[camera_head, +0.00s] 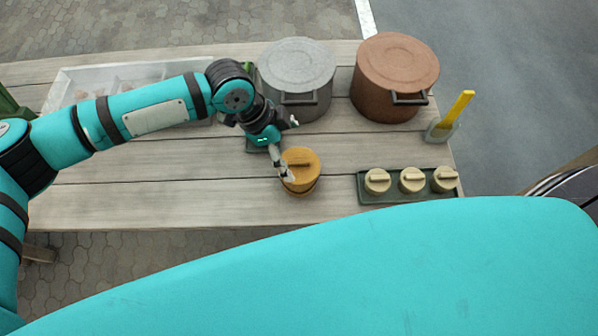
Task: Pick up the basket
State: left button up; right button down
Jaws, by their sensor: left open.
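A round orange-yellow container (302,182) with a bar handle across its top stands near the front edge of the wooden table; it may be the basket, and nothing else in view looks clearly like one. My left gripper (285,174) reaches down to its left side. The jaws are open, with the fingers at or just above the rim. I cannot tell whether they touch it. The fingers hide part of the container's left side. My right gripper is not in view.
On the table (180,185), a grey lidded pot (298,68) and a brown lidded pot (394,72) stand behind. A dark tray (405,197) with three small knobbed pieces lies right. A yellow-handled tool (461,106) stands in a holder. A pale bin (68,90) is left. The front left is clear.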

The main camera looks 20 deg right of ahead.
aim_at(299, 161)
pick_arm(q)
jog(key=p+x, duration=0.1)
jog(key=x, duration=0.4)
jog(key=shift+s+d+f+p, duration=0.1)
jog(key=shift+s+f+p, duration=0.1)
jog(key=shift+p, duration=0.2)
jog(key=shift+d+f, duration=0.15)
jog(key=shift+f, duration=0.2)
jog(key=shift+c, duration=0.3)
jog(key=c, duration=1.4)
jog(key=shift+r, duration=0.15)
